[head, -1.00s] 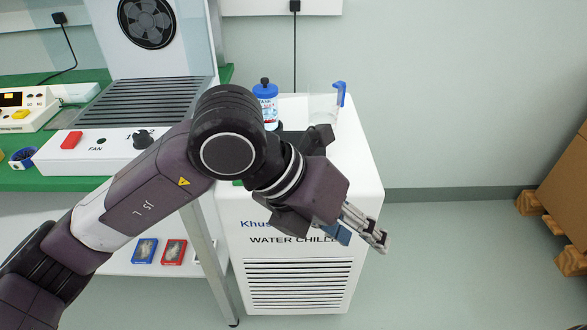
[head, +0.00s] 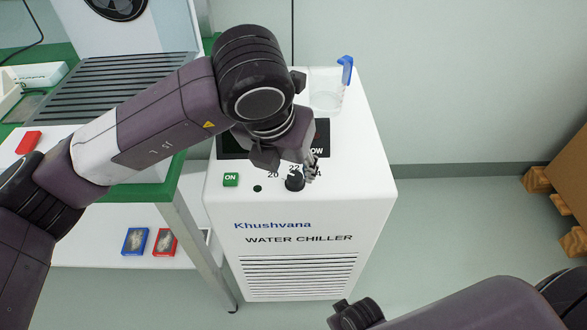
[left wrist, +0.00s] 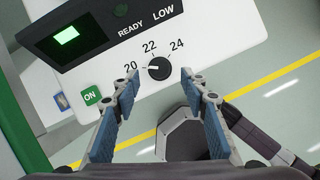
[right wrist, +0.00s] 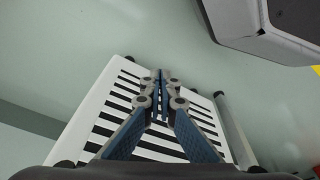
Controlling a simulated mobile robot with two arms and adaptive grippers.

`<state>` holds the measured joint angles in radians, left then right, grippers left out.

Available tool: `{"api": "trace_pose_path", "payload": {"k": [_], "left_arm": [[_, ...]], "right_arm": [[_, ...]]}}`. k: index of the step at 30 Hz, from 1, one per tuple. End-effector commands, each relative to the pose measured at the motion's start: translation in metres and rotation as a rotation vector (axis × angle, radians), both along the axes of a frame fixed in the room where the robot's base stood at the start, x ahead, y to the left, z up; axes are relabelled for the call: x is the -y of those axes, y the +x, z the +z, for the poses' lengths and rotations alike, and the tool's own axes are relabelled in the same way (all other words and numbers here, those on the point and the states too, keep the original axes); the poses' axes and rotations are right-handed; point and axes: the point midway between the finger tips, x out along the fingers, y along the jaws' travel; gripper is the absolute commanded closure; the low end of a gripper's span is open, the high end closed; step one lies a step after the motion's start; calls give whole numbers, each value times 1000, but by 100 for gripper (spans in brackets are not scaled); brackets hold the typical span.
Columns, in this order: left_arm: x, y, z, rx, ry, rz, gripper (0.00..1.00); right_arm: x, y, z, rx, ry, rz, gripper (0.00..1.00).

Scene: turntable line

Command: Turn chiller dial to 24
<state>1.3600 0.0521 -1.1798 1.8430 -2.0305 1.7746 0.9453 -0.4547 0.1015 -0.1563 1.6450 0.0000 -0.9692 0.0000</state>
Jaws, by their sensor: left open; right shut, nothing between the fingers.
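The chiller dial (head: 295,182) is a black round knob on the white water chiller (head: 280,205). In the left wrist view the dial (left wrist: 159,68) has a white mark pointing left, towards the 20 label (left wrist: 131,69); the 22 label (left wrist: 149,48) and 24 label (left wrist: 176,43) are beyond it. My left gripper (head: 311,172) is open above the dial; in its wrist view its fingertips (left wrist: 159,73) lie either side of the dial, apart from it. My right gripper (right wrist: 161,74) is shut and empty, with the chiller's slatted front behind it.
A green ON button (head: 231,180) and a dark READY/LOW display panel (left wrist: 85,35) are close to the dial. A clear jug with a blue handle (head: 328,88) stands on the chiller top. A green-edged bench (head: 172,185) is to the left.

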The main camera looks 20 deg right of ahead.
Motion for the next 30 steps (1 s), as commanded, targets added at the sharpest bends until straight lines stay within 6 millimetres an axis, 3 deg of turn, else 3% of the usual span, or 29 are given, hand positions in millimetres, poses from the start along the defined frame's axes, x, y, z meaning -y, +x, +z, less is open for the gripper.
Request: {"api": "trace_pose_path", "payload": {"k": [7, 18, 30], "left_arm": [[8, 10, -32, -2, -1, 0, 60], [10, 12, -37, 0, -1, -1, 60], [10, 12, -37, 0, -1, 0, 100]], "right_arm": [[0, 3, 6, 4, 0, -1, 100], [0, 5, 8, 7, 1, -1, 100], [0, 5, 8, 7, 1, -1, 100]]}}
